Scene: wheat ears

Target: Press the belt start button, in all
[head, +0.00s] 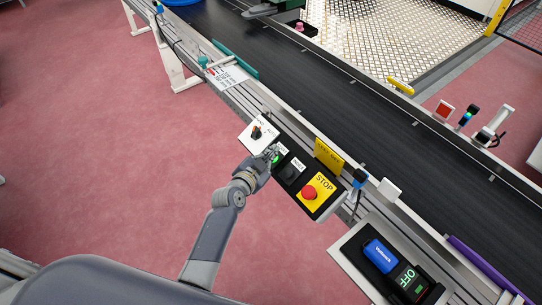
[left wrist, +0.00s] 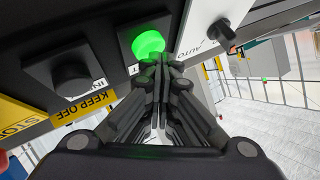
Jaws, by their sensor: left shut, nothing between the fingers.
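The green start button (left wrist: 148,43) is bright green and sits on a dark control box. In the head view the green button (head: 276,160) shows beside my fingertips, partly covered by them. My left gripper (head: 269,155) is shut and empty, with its tips at the button. In the left wrist view the closed fingertips (left wrist: 161,60) overlap the button's lower edge. I cannot tell whether they touch or press it. My right gripper is not in view.
Beside the green button are a black button (head: 291,171), a red stop button (head: 309,192) on a yellow plate, and a selector switch (head: 257,132). The dark conveyor belt (head: 330,95) runs behind. A panel with a blue block (head: 381,255) stands at lower right. Red floor (head: 110,170) is clear at left.

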